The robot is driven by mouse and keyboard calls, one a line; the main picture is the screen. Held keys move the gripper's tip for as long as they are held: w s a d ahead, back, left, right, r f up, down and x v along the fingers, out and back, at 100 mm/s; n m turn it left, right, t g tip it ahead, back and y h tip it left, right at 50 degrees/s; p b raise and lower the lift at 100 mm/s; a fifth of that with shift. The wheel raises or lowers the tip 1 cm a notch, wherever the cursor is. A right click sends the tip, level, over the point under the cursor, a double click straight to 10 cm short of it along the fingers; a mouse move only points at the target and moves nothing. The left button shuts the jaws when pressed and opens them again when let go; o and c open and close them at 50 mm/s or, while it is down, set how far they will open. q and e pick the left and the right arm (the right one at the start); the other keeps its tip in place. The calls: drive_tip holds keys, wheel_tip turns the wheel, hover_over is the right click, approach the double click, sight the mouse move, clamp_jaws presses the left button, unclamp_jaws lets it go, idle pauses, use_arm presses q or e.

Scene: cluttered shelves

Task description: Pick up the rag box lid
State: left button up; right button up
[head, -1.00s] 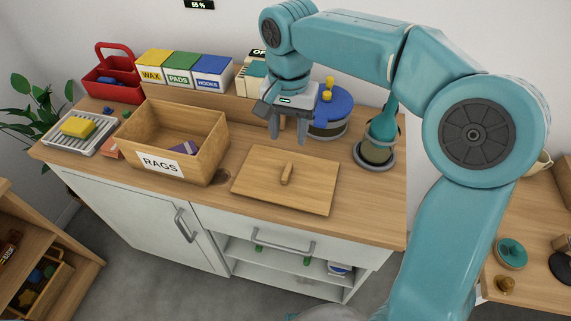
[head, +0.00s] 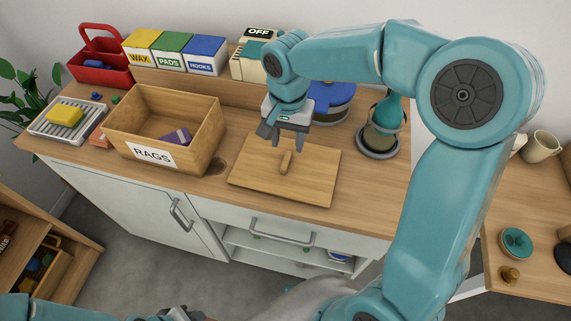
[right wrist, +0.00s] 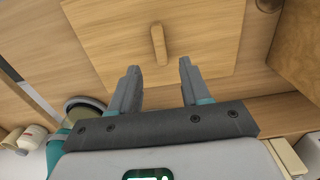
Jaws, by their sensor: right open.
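The rag box lid (head: 310,182) is a flat, square wooden board lying on the counter, with a short bar handle (head: 286,163) standing at its middle. The open wooden box labelled RAGS (head: 205,150) stands to its left. My right gripper (head: 286,143) is open and empty, above the lid just behind the handle. In the right wrist view the lid (right wrist: 205,35) and its handle (right wrist: 158,44) lie beyond the open fingertips, with the handle lined up between them and apart from them. My left gripper (head: 176,313) shows only in part at the bottom edge; its jaws cannot be made out.
A blue-lidded tin (head: 332,100) and a teal bottle on a round dish (head: 378,155) stand behind and right of the lid. Boxes marked WAX, PADS and HOOKS (head: 205,58) line the back. A dish rack with a yellow sponge (head: 65,115) sits far left.

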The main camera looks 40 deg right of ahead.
sight(286, 160)
drive_tip(key=shift+s+a+f, duration=0.15)
drive_tip(key=shift+s, duration=0.15)
drive_tip(key=shift+s+a+f, duration=0.1)
drive_tip(key=shift+s+f, duration=0.1)
drive_tip(key=shift+f, duration=0.05)
drive_tip(key=f, duration=0.2)
drive_tip(key=w+f, duration=0.1)
drive_tip(key=f, duration=0.1)
drive_tip(key=shift+f, duration=0.15)
drive_tip(key=shift+s+a+f, duration=0.1)
drive_tip(key=shift+s+f, duration=0.1)
drive_tip(key=shift+s, duration=0.15)
drive_tip(key=shift+w, duration=0.25)
drive_tip(key=c, duration=0.7)
clamp_jaws()
drive_tip(key=shift+s+r, duration=0.1)
drive_tip(key=shift+s, duration=0.05)
